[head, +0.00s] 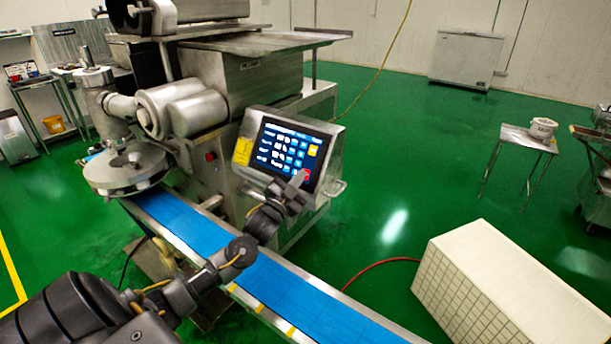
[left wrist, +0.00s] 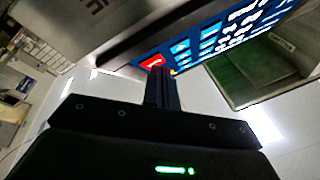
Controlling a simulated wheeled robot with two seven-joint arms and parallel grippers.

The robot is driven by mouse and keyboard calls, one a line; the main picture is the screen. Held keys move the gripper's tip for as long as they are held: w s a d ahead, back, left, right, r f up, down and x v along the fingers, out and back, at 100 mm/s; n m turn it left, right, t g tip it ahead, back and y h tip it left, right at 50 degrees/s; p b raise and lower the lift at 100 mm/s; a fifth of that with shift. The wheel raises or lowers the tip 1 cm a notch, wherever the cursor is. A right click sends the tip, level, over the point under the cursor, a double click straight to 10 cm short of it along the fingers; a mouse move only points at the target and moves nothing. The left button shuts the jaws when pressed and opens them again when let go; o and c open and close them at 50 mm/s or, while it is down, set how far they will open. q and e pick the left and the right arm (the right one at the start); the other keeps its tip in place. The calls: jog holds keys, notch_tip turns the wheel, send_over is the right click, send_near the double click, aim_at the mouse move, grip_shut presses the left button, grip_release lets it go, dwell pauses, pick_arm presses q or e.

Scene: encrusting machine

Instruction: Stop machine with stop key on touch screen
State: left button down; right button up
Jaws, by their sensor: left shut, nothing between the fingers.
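The encrusting machine (head: 235,110) stands at the centre left, with a touch screen (head: 290,150) tilted in a metal housing on its front. The screen is lit, with blue, white and yellow keys. A red key (head: 306,174) shows at the screen's lower right corner; in the left wrist view the red key (left wrist: 152,61) is just beyond my fingers. My left gripper (head: 298,180) is shut and empty, its fingertips at or very close to the red key. In the left wrist view its tips (left wrist: 162,72) partly overlap the screen's edge, so I cannot tell contact. My right gripper is in neither view.
A blue conveyor belt (head: 262,275) runs under my left arm from the machine. A white tiled block (head: 500,290) stands at the lower right. A small table (head: 527,139) with a bucket (head: 542,128) stands at right. Green floor between is clear, apart from a red hose.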

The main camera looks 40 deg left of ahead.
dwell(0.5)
pick_arm(q)
jog(key=shift+s+r+p, duration=0.35)
jog(key=shift+s+p, duration=0.2)
jog(key=shift+p, duration=0.1)
jog(key=s+p, duration=0.1)
jog(key=s+r+p, duration=0.1)
jog(key=s+p, duration=0.1)
jog(key=s+r+p, duration=0.1)
jog(key=shift+s+r, duration=0.15)
jog(key=shift+r, duration=0.1)
dwell(0.8)
